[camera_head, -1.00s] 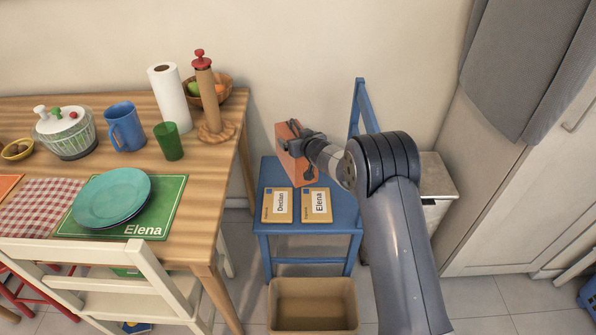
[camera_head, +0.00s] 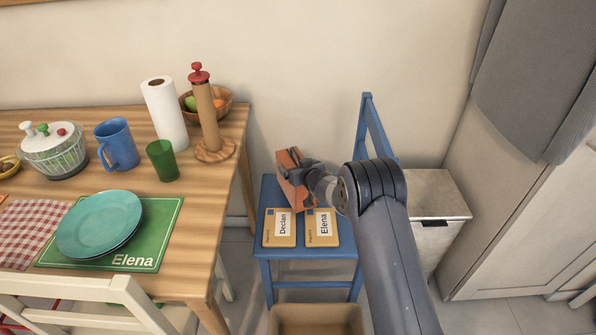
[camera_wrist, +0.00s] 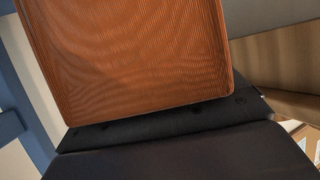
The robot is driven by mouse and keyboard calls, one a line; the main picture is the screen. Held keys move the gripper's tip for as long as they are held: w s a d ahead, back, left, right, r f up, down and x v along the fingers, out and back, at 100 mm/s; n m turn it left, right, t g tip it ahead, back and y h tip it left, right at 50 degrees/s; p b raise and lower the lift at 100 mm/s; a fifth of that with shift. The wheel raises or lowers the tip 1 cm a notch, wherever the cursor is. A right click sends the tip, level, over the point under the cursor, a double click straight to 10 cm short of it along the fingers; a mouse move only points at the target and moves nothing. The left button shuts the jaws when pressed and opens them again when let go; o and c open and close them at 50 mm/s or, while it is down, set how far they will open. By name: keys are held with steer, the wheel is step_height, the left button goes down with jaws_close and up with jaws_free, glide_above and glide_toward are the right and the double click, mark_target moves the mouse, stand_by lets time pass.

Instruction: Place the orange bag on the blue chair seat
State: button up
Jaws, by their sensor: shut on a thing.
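The orange bag (camera_head: 290,181) is at the back of the blue chair seat (camera_head: 276,187) in the head view. My gripper (camera_head: 302,174) is shut on it from the right. The bag stands upright, slightly tilted; whether its bottom touches the seat I cannot tell. In the wrist view the ribbed orange face of the bag (camera_wrist: 130,60) fills the upper middle, close in front of the dark gripper body. Two tan cards, marked Declan (camera_head: 280,227) and Elena (camera_head: 322,227), lie flat on the front of the seat. My arm hides part of the seat's right side.
The wooden table (camera_head: 200,240) stands left of the chair, with a green cup (camera_head: 163,162) and teal plates (camera_head: 98,224). The chair's blue backrest (camera_head: 374,130) rises behind my arm. A tan bin (camera_head: 318,318) is in front, and a white lidded bin (camera_head: 440,205) stands at right.

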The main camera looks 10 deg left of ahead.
steer(key=shift+f, duration=0.4)
steer(key=shift+f+b, duration=0.3)
steer(key=o, duration=1.2)
steer(key=shift+o, duration=0.2)
steer(key=shift+s+d+r+p, duration=0.1)
steer(key=shift+r+p, duration=0.3)
steer(key=shift+r, duration=0.05)
steer(key=v, duration=1.1)
steer(key=shift+s+d, duration=0.25)
